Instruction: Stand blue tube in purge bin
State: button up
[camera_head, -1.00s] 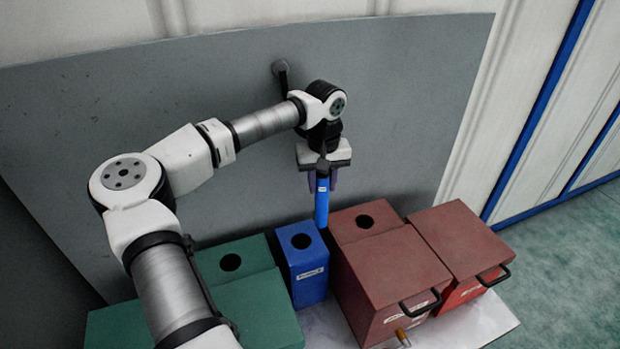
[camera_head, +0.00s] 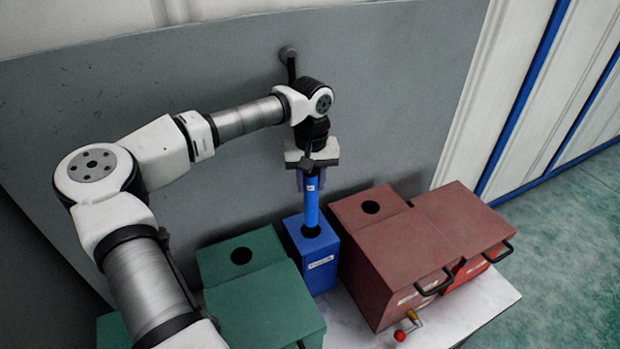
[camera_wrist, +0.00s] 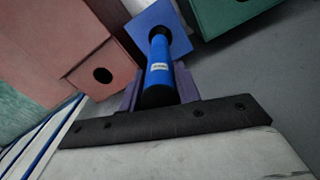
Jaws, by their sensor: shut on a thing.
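The blue tube (camera_head: 311,203) is held upright in my gripper (camera_head: 311,182), its lower end at the round hole in the top of the blue bin (camera_head: 318,266). The bin carries a white label too small to read, so I cannot tell if it is the purge bin. In the wrist view the tube (camera_wrist: 159,63) sits between the purple fingers of my gripper (camera_wrist: 160,88) and points at the blue bin's top (camera_wrist: 176,26). The tube covers part of the hole, and how deep its end sits is hard to tell.
A green bin (camera_head: 262,300) with a hole stands left of the blue bin. Brown-red bins (camera_head: 390,262) with black handles stand close on the right. A grey panel (camera_head: 200,90) rises behind. A small red ball (camera_head: 400,335) and a yellow-tipped part (camera_head: 413,316) lie in front.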

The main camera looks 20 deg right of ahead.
aim_at(311, 220)
jog(key=shift+f+b, duration=2.4)
jog(key=shift+f, duration=2.1)
jog(key=shift+f+b, duration=1.5)
jog(key=shift+f, duration=0.45)
jog(key=shift+f+b, duration=0.55)
jog(key=shift+b, duration=0.05)
jog(key=o, duration=1.2)
jog(key=shift+r, duration=0.1)
